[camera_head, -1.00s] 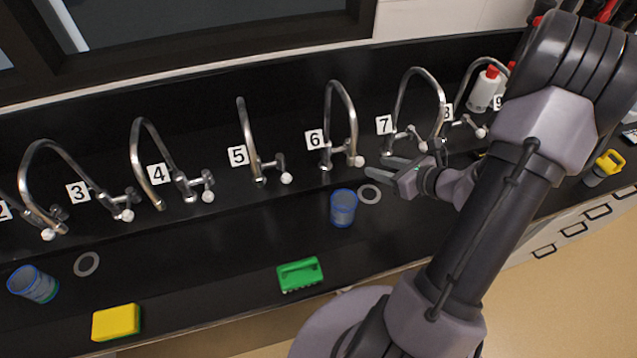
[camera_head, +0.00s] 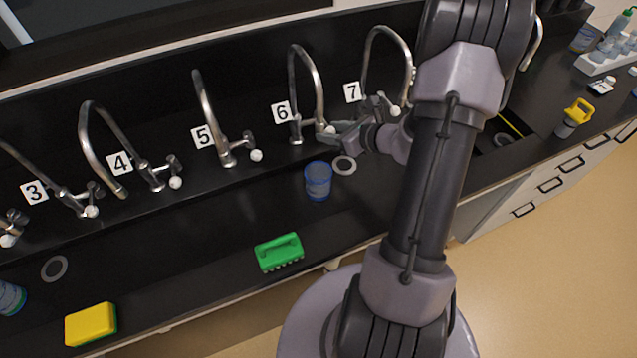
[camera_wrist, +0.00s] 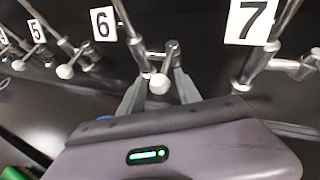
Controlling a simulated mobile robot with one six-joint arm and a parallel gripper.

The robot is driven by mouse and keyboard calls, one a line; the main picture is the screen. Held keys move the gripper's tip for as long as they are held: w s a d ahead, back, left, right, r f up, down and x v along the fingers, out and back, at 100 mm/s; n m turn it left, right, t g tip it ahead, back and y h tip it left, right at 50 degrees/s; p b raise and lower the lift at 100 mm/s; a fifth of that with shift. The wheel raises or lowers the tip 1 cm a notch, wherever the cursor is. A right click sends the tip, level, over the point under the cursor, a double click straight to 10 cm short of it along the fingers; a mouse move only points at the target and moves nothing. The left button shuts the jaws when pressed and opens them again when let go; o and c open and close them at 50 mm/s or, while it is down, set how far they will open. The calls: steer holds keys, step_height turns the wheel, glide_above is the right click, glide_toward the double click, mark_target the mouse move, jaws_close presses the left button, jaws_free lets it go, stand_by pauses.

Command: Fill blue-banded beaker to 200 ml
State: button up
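The blue-banded beaker (camera_head: 318,181), with a blue rim, stands upright on the black counter in front of tap 6 (camera_head: 307,85). I see no clear water level in it. My gripper (camera_head: 337,131) is at tap 6's white-knobbed handle. In the wrist view its two fingers (camera_wrist: 158,90) are spread, one each side of the white knob (camera_wrist: 159,84); I cannot tell whether they touch it. A sliver of blue, likely the beaker rim (camera_wrist: 105,117), shows behind the gripper body. No water stream is visible at the spout.
A grey ring (camera_head: 344,165) lies right of the beaker. Tap 5 (camera_head: 209,115) and tap 7 (camera_head: 388,65) flank tap 6. A sink opening lies right of my arm.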

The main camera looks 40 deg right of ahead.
steer(key=p+v, duration=0.2)
steer(key=v, duration=0.6)
steer(key=shift+p, duration=0.4)
steer(key=shift+s, duration=0.1)
